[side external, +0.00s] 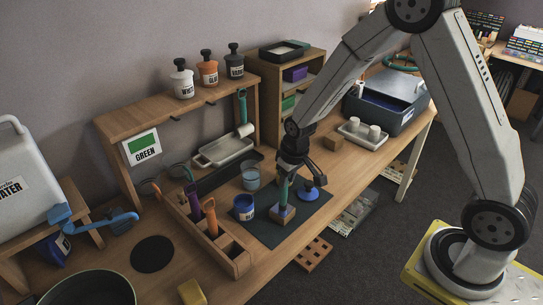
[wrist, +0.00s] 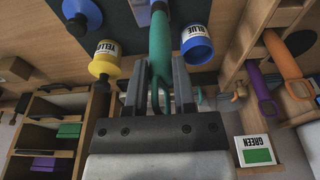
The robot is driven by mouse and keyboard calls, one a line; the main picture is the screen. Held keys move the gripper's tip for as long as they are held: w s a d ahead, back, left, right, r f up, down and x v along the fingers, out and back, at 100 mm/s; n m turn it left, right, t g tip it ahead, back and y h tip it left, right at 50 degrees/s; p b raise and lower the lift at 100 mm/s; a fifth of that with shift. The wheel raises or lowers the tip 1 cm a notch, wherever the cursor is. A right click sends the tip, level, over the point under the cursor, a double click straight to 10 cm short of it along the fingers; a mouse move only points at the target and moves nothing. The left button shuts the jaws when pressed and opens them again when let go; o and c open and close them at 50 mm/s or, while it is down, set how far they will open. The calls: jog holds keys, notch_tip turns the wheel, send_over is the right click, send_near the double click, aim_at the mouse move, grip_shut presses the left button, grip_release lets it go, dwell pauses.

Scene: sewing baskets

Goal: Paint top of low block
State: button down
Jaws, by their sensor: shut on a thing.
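My gripper (side external: 291,166) is shut on a green-handled brush (wrist: 159,45), which points down. In the side external view the brush (side external: 284,188) stands over the low wooden block (side external: 283,217), its lower end at the block's top. The block's top looks bluish-purple around the brush; whether the tip touches cannot be told. The block sits on a dark mat (side external: 264,231). A jar labelled BLUE (side external: 244,208) stands just left of the block, and also shows in the wrist view (wrist: 197,45). A jar labelled YELLOW (wrist: 105,58) shows in the wrist view.
A blue round-based object (side external: 308,195) stands right of the block. A wooden organizer (side external: 239,262) with purple and orange handled tools lies to the left. A clear cup (side external: 250,178) stands behind the blue jar. A GREEN card (side external: 141,147) leans at the back.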

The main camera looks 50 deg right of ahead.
jog(key=shift+d, duration=0.75)
jog(key=shift+d, duration=0.4)
jog(key=shift+w+d, duration=0.1)
jog(key=shift+d, duration=0.15)
dwell(0.4)
jog(key=shift+d, duration=0.35)
jog(key=shift+a, duration=0.15)
jog(key=shift+a, duration=0.65)
dwell(0.4)
